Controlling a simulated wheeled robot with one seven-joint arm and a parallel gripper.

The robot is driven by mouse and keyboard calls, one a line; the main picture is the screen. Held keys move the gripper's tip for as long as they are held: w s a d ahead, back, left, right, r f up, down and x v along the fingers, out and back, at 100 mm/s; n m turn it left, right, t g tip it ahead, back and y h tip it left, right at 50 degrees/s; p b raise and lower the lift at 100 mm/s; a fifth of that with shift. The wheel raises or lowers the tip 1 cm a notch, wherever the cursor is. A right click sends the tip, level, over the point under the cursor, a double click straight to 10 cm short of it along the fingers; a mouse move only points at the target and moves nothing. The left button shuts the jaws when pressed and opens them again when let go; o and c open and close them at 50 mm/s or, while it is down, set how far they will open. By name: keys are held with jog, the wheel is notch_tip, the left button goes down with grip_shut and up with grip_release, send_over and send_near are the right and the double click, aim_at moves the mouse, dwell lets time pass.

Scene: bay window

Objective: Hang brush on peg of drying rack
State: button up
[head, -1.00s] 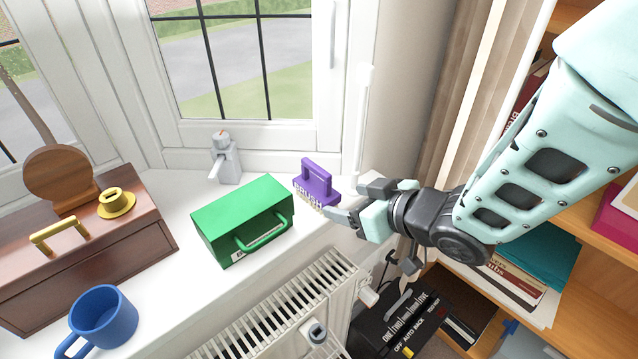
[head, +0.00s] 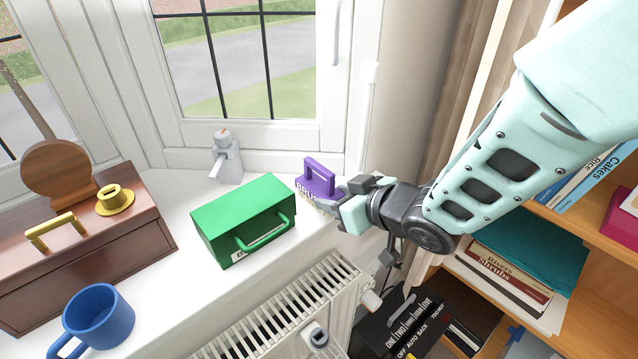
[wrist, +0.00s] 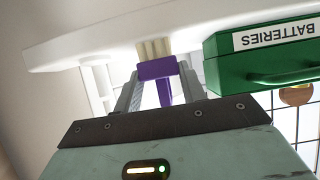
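The purple brush (head: 318,177) stands on the white windowsill, its handle up and its pale bristles down, right of the green box. In the wrist view the brush (wrist: 157,68) shows between my two grey fingers, bristles towards the sill. My gripper (head: 340,192) reaches in from the right, low over the sill, close against the brush's right side in the head view. The fingers are apart, one on each side of the brush; any contact is unclear.
A green box (head: 240,215) marked BATTERIES stands left of the brush. A wooden chest (head: 90,245) and blue mug (head: 98,318) are at left. A radiator (head: 285,315) lies below the sill, bookshelves at right.

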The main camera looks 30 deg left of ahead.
aim_at(327, 171)
jog(key=shift+c, duration=0.5)
jog(key=shift+r+p, duration=2)
jog(key=shift+r, duration=1.05)
